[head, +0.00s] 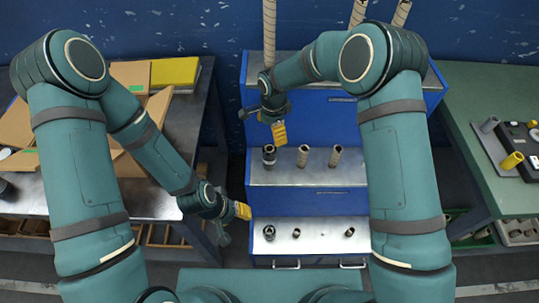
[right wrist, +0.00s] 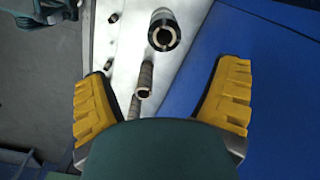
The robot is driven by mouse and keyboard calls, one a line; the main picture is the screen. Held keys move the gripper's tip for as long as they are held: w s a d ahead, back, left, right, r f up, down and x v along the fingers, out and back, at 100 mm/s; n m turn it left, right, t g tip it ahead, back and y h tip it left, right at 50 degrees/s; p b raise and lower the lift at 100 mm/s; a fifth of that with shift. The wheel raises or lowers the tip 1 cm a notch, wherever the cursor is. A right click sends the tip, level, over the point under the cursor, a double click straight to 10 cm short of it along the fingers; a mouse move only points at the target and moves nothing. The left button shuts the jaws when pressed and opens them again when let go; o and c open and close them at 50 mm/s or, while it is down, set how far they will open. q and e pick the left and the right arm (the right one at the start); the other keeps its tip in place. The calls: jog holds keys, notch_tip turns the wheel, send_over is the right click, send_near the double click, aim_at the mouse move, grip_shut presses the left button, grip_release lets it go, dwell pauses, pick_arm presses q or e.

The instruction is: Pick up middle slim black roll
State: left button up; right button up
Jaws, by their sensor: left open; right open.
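A slim black roll (head: 269,156) with a pale core stands at the left end of the middle step of a blue cabinet. In the right wrist view it is the black roll (right wrist: 166,32) at the top, beyond my fingertips and not between them. My right gripper (head: 279,132) is open and empty, above and behind this roll in the head view. In the right wrist view its yellow fingers (right wrist: 160,75) stand wide apart. My left gripper (head: 242,210) is left of the cabinet, apart from the rolls, with nothing visible in it.
Two brown rolls (head: 303,155) (head: 335,155) stand right of the black roll. Tall brown rolls (head: 269,30) stand on the top step. Short dark rolls (head: 269,232) stand on the lowest step. A metal table (head: 150,200) is left; a green table (head: 480,110) is right.

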aim_at(270, 150)
jog(key=shift+m, duration=0.4)
jog(key=f, duration=0.4)
jog(key=f+b, duration=0.1)
jog(key=f, duration=0.2)
jog(key=shift+w+a, duration=0.2)
jog(key=shift+w, duration=0.2)
jog(key=shift+s+f+b, duration=0.1)
jog(key=shift+f+b, duration=0.55)
jog(key=shift+f, duration=2.15)
jog(key=c, duration=1.4)
